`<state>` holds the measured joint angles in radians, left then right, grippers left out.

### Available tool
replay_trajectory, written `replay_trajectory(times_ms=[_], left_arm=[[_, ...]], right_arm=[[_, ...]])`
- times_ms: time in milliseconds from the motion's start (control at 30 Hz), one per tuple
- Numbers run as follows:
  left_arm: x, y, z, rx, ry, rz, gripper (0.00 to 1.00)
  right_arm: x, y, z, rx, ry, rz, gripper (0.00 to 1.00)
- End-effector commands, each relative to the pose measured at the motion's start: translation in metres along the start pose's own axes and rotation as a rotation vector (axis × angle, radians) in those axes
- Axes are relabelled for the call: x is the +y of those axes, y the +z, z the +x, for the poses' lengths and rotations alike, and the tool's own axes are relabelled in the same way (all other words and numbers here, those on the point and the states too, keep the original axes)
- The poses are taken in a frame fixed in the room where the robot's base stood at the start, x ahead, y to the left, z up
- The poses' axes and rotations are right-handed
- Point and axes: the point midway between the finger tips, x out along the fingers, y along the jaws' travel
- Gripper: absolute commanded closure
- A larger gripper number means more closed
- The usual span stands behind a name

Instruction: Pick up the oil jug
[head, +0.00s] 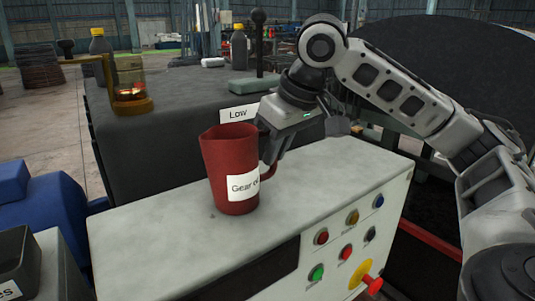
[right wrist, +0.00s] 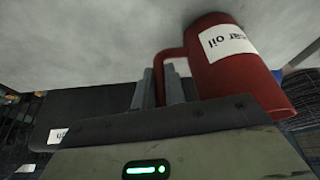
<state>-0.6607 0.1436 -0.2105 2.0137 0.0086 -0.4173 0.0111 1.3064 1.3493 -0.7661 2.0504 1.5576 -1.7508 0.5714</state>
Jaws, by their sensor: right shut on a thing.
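The oil jug (head: 226,165) is a red jug with a spout and a white label reading "Gear o…", its end cut off by the handle side. It is upright at the pale top of the control console (head: 150,237); I cannot tell whether its base touches the top. My right gripper (head: 268,150) is at the jug's handle, on the right side, and is shut on it. In the right wrist view the fingers (right wrist: 160,85) are at the red handle, beside the jug body (right wrist: 245,75). My left gripper is not in view.
Behind stands a dark cabinet (head: 150,150) with a "Low" sign (head: 239,113), a brass lantern (head: 131,88), a black-knobbed lever (head: 259,45) and bottles. Coloured buttons (head: 346,252) are on the console front. A blue machine (head: 40,215) is at left. Console top left of the jug is clear.

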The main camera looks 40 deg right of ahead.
Motion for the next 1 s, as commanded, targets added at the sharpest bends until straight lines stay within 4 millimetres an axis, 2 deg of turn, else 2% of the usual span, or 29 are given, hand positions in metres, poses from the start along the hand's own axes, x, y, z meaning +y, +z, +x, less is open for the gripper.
replay_trajectory(times_ms=[267, 467, 833, 1000], left_arm=[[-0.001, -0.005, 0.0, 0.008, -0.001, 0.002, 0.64], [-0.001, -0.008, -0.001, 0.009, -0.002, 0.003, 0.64], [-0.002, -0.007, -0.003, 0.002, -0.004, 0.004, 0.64], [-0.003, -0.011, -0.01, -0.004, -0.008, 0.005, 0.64]], right_arm=[[-0.001, -0.006, -0.013, 0.006, -0.002, 0.0, 1.0], [-0.001, -0.013, -0.031, 0.006, -0.003, 0.0, 1.0], [-0.01, 0.002, -0.079, 0.006, -0.001, -0.001, 1.0], [-0.014, 0.008, -0.105, 0.006, 0.001, 0.0, 1.0]])
